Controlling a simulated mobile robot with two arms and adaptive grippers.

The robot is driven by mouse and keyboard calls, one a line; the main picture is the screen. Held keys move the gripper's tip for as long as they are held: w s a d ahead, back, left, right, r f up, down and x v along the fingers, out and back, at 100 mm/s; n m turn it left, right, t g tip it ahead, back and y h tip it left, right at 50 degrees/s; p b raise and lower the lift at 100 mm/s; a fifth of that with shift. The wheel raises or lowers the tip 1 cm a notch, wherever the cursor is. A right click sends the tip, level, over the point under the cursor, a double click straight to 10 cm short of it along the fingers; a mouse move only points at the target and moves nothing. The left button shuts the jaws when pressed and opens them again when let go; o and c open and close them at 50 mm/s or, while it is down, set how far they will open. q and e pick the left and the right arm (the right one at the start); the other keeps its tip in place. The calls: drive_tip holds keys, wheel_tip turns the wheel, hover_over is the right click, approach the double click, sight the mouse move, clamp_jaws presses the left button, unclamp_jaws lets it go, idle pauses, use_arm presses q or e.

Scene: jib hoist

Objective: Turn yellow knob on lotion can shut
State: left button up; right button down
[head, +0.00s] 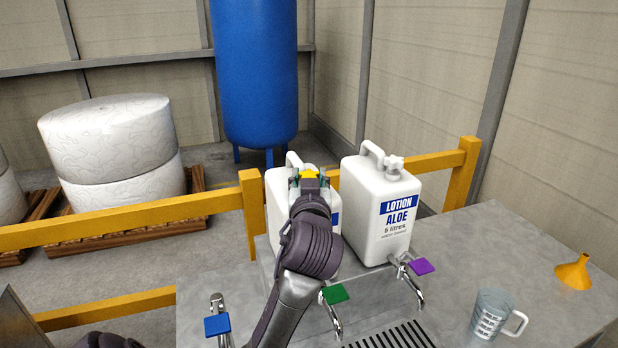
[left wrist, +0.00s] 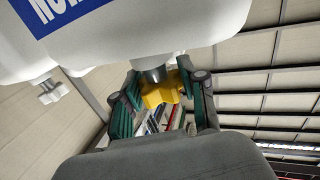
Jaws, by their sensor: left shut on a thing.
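The yellow knob (head: 309,172) sits on top of the left of two white cans (head: 277,188), which is mostly hidden behind my left arm. The left wrist view shows the yellow knob (left wrist: 160,92) on a dark neck under the inverted can. My left gripper (head: 312,180) has its green-padded fingers on either side of the knob and is shut on it. How far the knob is turned cannot be told. My right gripper is not in view.
The other white can (head: 385,225), labelled lotion aloe, stands close on the right. Blue (head: 217,325), green (head: 336,293) and purple (head: 422,266) tap handles are in front. A measuring jug (head: 491,314) and yellow funnel (head: 574,272) stand right. A yellow rail (head: 130,222) runs behind.

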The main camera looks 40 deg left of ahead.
use_arm(q)
drive_tip(key=o, duration=1.2)
drive_tip(key=shift+c, duration=0.2)
drive_tip(key=shift+d, duration=0.1)
drive_tip(key=v, duration=0.7)
drive_tip(key=shift+s, duration=0.2)
